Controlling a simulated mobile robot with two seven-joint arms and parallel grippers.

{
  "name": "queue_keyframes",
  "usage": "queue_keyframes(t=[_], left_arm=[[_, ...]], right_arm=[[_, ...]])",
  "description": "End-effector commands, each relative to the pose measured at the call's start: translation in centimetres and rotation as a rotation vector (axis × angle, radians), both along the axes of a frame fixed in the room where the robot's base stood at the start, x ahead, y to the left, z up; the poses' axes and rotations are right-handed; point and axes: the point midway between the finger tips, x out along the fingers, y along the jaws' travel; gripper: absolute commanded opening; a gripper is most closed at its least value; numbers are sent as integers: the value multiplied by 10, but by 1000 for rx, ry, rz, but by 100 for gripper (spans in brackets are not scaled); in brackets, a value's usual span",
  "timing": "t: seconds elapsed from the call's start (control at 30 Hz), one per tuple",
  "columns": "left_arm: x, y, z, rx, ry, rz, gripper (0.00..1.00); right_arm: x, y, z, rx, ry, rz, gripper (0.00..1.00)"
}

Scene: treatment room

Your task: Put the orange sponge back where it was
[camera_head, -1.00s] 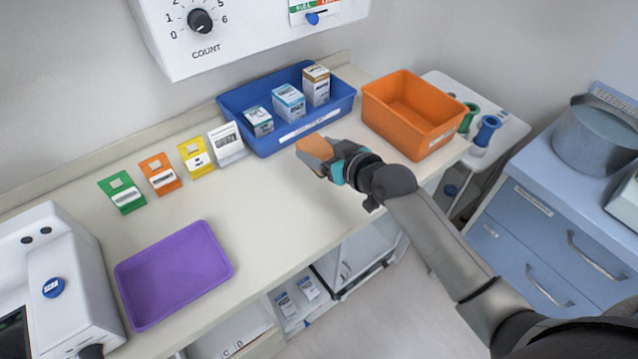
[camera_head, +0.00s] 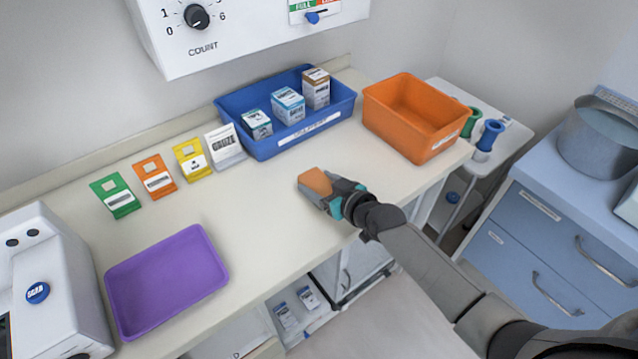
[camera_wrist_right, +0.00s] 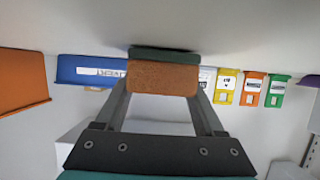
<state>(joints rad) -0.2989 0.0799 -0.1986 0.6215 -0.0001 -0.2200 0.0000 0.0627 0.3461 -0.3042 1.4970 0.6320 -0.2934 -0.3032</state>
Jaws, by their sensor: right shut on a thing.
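The orange sponge (camera_head: 316,182) is held between the fingers of my right gripper (camera_head: 327,193), over the bare middle of the counter. In the right wrist view the sponge (camera_wrist_right: 163,78) shows as an orange block with a dark green layer, between the two fingers of the right gripper (camera_wrist_right: 163,92). I cannot tell whether the sponge touches the counter. My left gripper is not in view.
A blue bin (camera_head: 262,151) with several boxes and an orange bin (camera_head: 398,125) stand at the back. A purple tray (camera_head: 215,284) lies at front left. Coloured card stands (camera_head: 154,176) line the wall. The counter (camera_head: 262,205) between them is clear.

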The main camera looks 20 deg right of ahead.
Motion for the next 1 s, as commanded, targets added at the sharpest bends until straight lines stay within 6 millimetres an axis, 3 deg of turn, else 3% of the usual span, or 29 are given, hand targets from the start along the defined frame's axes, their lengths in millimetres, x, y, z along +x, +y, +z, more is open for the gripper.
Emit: queue_keyframes(t=[0.07,0.1,0.33,0.7,1.0], left_arm=[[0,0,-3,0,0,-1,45],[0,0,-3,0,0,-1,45],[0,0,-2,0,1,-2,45],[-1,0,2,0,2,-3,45],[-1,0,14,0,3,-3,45]], right_arm=[[0,0,-3,-1,0,0,26],[0,0,-3,-1,0,0,73],[0,0,-2,0,0,0,99],[-1,0,2,1,1,0,100],[-41,-15,18,-2,3,0,100]])
